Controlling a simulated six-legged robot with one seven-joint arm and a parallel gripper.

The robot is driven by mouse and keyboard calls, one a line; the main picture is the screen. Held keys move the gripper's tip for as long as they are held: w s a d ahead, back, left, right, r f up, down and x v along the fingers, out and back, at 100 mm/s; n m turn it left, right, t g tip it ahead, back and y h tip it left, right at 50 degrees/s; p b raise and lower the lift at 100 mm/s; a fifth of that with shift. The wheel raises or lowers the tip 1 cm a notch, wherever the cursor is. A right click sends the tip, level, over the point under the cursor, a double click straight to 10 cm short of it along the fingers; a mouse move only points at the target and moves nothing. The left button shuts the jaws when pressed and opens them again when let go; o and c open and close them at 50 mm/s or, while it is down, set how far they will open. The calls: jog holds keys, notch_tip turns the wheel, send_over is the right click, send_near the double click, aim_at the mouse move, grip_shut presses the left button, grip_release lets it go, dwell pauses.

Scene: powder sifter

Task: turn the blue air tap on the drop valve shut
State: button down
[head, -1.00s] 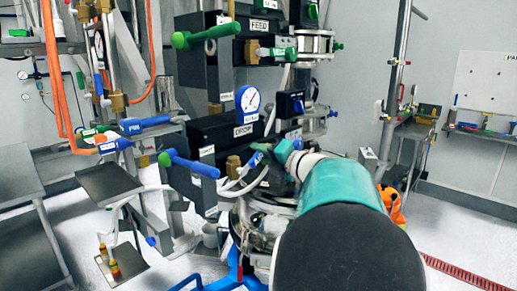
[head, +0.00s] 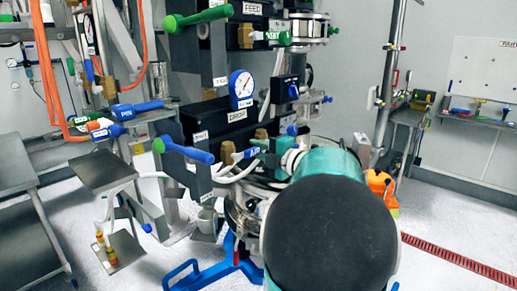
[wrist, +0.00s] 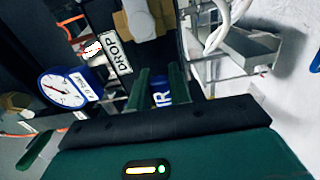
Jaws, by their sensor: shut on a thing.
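The blue air tap (head: 246,154) sits low on the drop valve, below the DROP label (head: 237,116). In the head view it is small, and my gripper (head: 268,157) meets it from the right, its fingers partly hidden by my own arm. In the wrist view the blue tap handle (wrist: 161,91), with white letters on it, lies between the two green fingers of my gripper (wrist: 160,88). The jaws are shut on the handle. The DROP label (wrist: 118,53) shows above it in the wrist view. The angle of the handle is hard to tell.
A blue-and-green lever (head: 187,152) sticks out left of the tap. A round blue gauge (head: 242,89) is above, with the green FEED lever (head: 198,18) higher up. A pale hose (head: 236,174) runs close below the tap. Open floor lies at the right.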

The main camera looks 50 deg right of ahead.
jog(key=c, duration=1.3)
grip_release()
jog(key=s, duration=1.4)
jog(key=shift+d, duration=0.2)
jog(key=shift+w, duration=0.1)
